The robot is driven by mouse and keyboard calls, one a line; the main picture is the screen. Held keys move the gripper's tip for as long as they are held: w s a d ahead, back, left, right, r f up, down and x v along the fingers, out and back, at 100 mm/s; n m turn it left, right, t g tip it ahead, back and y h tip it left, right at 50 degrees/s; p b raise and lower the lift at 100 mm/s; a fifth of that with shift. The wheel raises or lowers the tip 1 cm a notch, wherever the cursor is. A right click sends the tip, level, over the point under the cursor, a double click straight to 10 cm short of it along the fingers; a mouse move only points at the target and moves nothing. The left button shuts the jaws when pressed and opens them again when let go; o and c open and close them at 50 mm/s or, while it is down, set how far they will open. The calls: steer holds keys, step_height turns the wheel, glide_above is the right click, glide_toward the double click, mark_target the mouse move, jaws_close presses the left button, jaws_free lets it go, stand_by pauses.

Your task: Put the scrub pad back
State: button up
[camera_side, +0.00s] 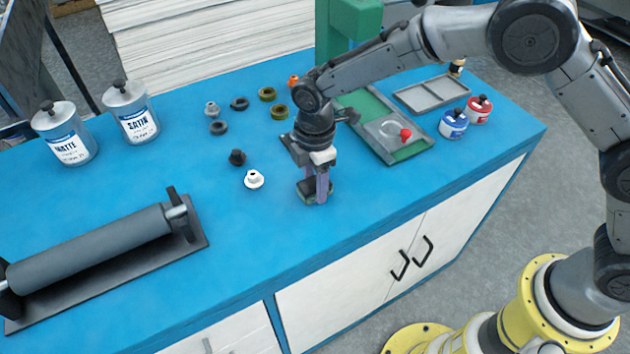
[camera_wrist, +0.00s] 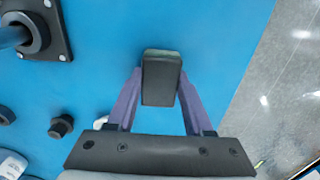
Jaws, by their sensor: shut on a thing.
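The scrub pad (camera_side: 325,188) is a small dark block with a thin greenish edge. It is low over the blue bench top, near the front edge; I cannot tell whether it touches the bench. My gripper (camera_side: 317,188) points down and is shut on the pad, with purple fingers at its two sides. In the wrist view the pad (camera_wrist: 160,80) sits between the fingertips of my gripper (camera_wrist: 158,85), its dark top facing the camera. My fingers partly hide the pad in the side view.
A grey roller (camera_side: 95,248) on a dark stand lies at left. Two labelled cans (camera_side: 132,115) stand behind it. A white flanged piece (camera_side: 254,179) and a dark one (camera_side: 237,157) are left of my gripper. A green-and-grey tray (camera_side: 410,148) with a red knob and small pots (camera_side: 453,125) are right.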

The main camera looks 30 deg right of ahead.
mark_target(315, 183)
steer(key=shift+f, duration=0.2)
steer(key=o, duration=1.2)
steer(key=shift+r, duration=0.15)
step_height(315, 183, up, 12)
steer(key=shift+r, duration=0.1)
